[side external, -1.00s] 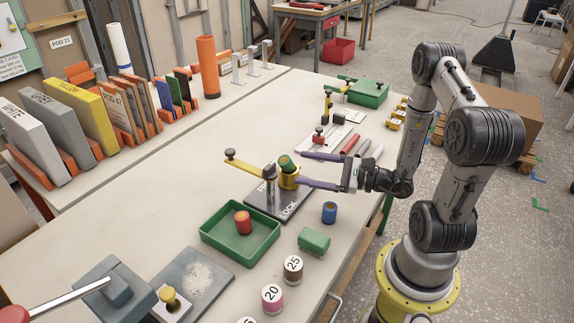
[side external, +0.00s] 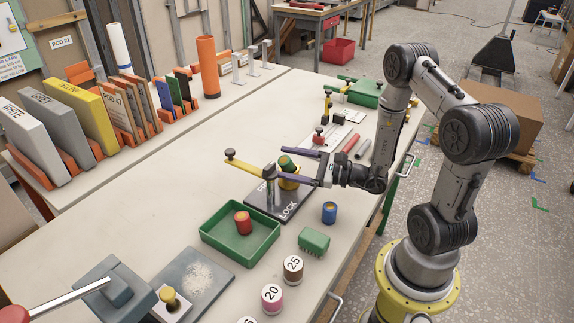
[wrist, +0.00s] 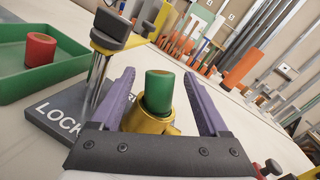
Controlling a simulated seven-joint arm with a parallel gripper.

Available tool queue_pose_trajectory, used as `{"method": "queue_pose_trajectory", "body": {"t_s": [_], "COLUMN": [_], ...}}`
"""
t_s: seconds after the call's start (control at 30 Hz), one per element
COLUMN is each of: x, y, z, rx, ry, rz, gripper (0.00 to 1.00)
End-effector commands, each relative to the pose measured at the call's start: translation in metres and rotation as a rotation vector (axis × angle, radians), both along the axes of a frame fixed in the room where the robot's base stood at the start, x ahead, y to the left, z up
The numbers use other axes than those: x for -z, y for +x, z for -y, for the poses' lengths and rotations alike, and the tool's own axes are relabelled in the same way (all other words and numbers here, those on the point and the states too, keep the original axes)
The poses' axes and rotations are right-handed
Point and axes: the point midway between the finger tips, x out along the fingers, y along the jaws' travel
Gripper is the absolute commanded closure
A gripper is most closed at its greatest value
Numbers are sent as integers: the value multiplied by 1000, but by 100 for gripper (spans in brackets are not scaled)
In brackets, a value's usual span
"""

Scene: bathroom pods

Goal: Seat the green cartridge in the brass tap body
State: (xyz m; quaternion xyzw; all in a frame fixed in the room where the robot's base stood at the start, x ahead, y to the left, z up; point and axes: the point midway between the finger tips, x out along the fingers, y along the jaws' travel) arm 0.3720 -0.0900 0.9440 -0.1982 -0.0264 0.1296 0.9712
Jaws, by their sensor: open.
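The green cartridge (side external: 287,164) with a tan top stands in the mouth of the brass tap body (side external: 289,183). It leans slightly, and much of its green side shows above the brass rim. The wrist view also shows the cartridge (wrist: 159,93) above the brass body (wrist: 150,125). My gripper (side external: 285,163) is open, with its purple fingers on either side of the cartridge. In the wrist view my gripper (wrist: 158,76) has a gap between each finger and the cartridge. The cartridge's lower end is hidden inside the body.
A clamp post with a yellow arm (side external: 245,168) stands beside the tap body on the dark LOCK plate (side external: 262,207). A green tray (side external: 262,247) holds a red cartridge (side external: 242,222). A blue cartridge (side external: 329,212) and a green ribbed block (side external: 314,240) stand nearby.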

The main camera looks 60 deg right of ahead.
Motion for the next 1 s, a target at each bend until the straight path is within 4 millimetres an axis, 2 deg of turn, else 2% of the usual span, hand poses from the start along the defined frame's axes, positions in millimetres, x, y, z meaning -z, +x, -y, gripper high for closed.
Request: {"method": "queue_pose_trajectory", "body": {"t_s": [0.33,0.77,1.0], "x": [0,0,0], "y": [6,6,6], "z": [-2,-2,-2], "rx": [1,0,1], "ry": [0,0,0], "rz": [0,0,0], "gripper": [22,99,100]}}
